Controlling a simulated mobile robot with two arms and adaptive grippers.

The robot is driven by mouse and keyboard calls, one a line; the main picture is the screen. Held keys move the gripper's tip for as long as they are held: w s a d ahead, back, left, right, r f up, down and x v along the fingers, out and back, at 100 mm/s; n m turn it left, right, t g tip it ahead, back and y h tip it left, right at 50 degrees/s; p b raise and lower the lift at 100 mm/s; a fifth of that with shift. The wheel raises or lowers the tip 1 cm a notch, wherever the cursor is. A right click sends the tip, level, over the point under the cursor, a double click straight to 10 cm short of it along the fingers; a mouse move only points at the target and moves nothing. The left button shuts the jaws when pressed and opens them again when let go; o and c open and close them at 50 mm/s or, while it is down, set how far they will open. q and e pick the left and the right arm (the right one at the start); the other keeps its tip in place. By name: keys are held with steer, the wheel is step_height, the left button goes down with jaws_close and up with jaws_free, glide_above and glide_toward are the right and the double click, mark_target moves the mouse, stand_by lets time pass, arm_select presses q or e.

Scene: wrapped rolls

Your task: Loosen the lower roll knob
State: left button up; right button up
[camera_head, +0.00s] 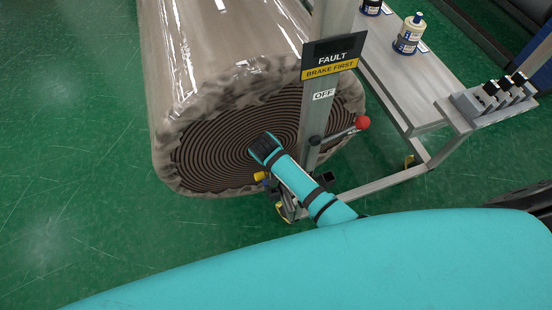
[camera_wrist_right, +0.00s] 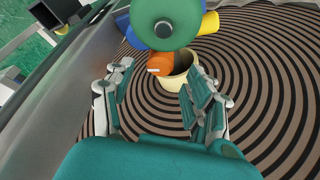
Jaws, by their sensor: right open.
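The knob (camera_wrist_right: 165,25) shows at the top of the right wrist view, with a round green cap and blue, yellow and orange lobes around it. A cream collar (camera_wrist_right: 181,74) sits behind its orange lobe, against the ringed end of the roll (camera_wrist_right: 265,90). My right gripper (camera_wrist_right: 160,75) is open, one finger on each side below the knob, with nothing between the pads. In the head view only a yellow lobe of the knob (camera_head: 260,176) and a bit of blue show beside my turquoise right arm, which hides the gripper. My left gripper is out of view.
A grey post (camera_head: 317,110) stands in front of the roll, with a "FAULT / BRAKE FIRST" sign (camera_head: 331,57), an "OFF" label and a red-balled lever (camera_head: 362,123). A metal bench (camera_head: 405,85) with bottles and black-topped switches stands at right. Green floor at left is clear.

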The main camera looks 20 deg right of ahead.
steer(key=shift+p+x, duration=0.3)
steer(key=shift+x, duration=1.65)
jaws_close()
steer(key=shift+n, duration=0.3)
steer(key=n+t+y, duration=0.1)
steer(key=n, duration=0.3)
steer(key=shift+y, duration=0.3)
steer(key=shift+n+y, duration=0.9)
steer(key=shift+n, duration=1.4)
